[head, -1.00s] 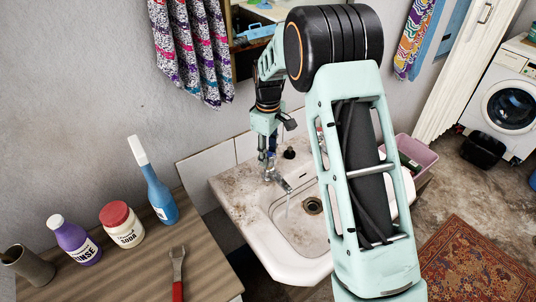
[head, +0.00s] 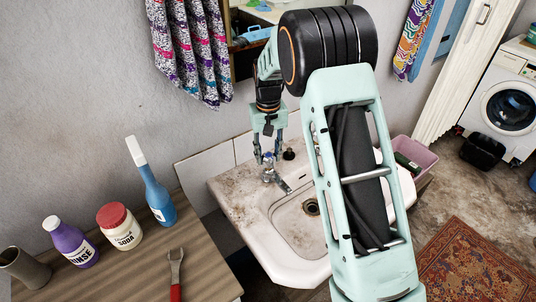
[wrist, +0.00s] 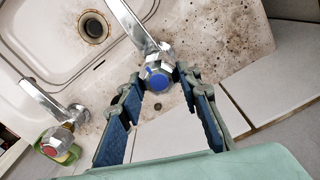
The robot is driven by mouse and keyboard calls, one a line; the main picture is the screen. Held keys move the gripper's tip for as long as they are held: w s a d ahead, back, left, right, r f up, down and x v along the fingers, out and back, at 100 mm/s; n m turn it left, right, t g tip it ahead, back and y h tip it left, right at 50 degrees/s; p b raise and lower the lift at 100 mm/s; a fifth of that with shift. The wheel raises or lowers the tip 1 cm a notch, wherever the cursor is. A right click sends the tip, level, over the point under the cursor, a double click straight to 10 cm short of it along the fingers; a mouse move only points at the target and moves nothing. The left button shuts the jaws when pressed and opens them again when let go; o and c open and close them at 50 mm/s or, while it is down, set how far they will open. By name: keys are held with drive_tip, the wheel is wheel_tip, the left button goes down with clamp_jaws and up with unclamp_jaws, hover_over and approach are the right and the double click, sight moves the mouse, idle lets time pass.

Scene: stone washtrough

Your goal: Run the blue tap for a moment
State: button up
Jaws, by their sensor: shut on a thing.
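The blue tap is a chrome tap with a blue-capped knob (wrist: 158,78) at the back of the stone washtrough (head: 238,200). In the wrist view its spout points up toward the basin. My gripper (head: 268,157) reaches down to the tap from above. In the wrist view its two fingers (wrist: 156,88) stand on either side of the knob and are closed on it. No stream of water shows below the spout. The second tap, with a red cap (wrist: 54,141), is at lower left in the wrist view, apart from my gripper.
The basin drain (wrist: 93,27) is clear. The wooden table (head: 215,262) at left holds a blue bottle (head: 160,195), soda jar (head: 119,227), purple bottle (head: 75,245) and red-handled wrench (head: 176,272).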

drive_tip(key=shift+m, duration=0.4)
drive_tip(key=o, duration=1.2)
drive_tip(key=shift+c, duration=0.2)
wheel_tip(320, 180, up, 12)
drive_tip(key=shift+d+r, duration=0.1)
